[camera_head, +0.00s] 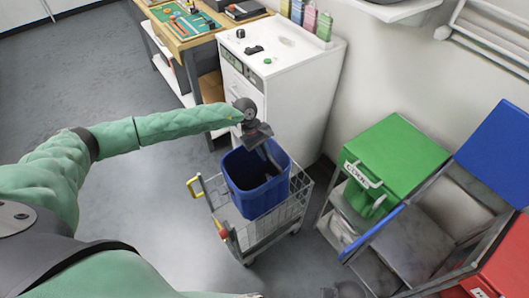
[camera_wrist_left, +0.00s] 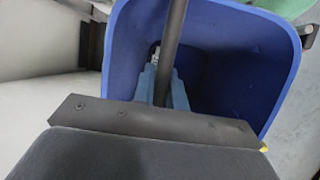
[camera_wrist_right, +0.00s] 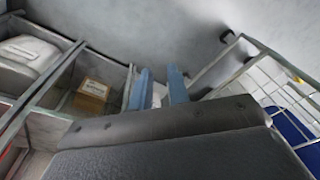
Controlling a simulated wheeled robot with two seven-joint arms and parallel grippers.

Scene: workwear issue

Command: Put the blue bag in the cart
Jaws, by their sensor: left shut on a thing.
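The blue bag (camera_head: 256,190) looks like an open-topped blue tub and is upright within the upper outline of the wire cart (camera_head: 285,215). I cannot tell whether its base rests on the cart. My left gripper (camera_head: 270,160) reaches down into the bag's mouth from above. In the left wrist view its fingers (camera_wrist_left: 162,85) are shut on the dark bar-like handle across the mouth of the bag (camera_wrist_left: 235,65). My right gripper (camera_wrist_right: 160,90) is open, its fingers apart, with the cart (camera_wrist_right: 260,75) to its right.
A white cabinet (camera_head: 300,85) stands behind the cart, with a workbench (camera_head: 185,35) to its left. Right of the cart are a green-lidded bin (camera_head: 395,155), a blue lid (camera_head: 500,150) and a red one (camera_head: 505,265). A cardboard box (camera_wrist_right: 93,92) sits in a compartment. Floor left of the cart is clear.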

